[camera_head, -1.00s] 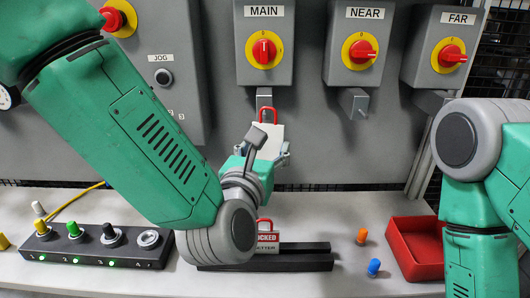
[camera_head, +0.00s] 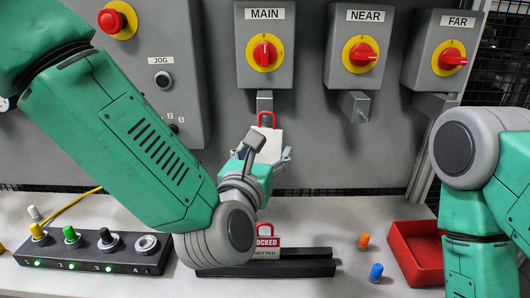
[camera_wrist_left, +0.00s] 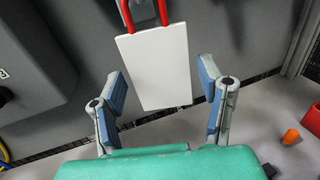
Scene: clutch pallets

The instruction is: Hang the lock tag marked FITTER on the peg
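A white tag with a red shackle (camera_head: 268,145) hangs upright below the peg under the MAIN switch (camera_head: 265,97). It also shows in the left wrist view (camera_wrist_left: 155,65), its blank face toward me, so its marking is unseen. The shackle's top is at the peg's lower end. My left gripper (camera_head: 268,158) is around the tag's lower part; in the wrist view its blue-padded fingers (camera_wrist_left: 163,92) stand apart with gaps either side. A second red-and-white tag (camera_head: 267,243) stands in the black rack (camera_head: 310,262); its lower word is partly hidden and ends in "TTER". My right gripper is out of view.
Pegs also show under the NEAR switch (camera_head: 354,103) and the FAR switch (camera_head: 435,104). A red tray (camera_head: 415,250) is at right, with an orange plug (camera_head: 364,240) and a blue plug (camera_head: 376,272) beside it. A numbered plug block (camera_head: 95,258) is at left.

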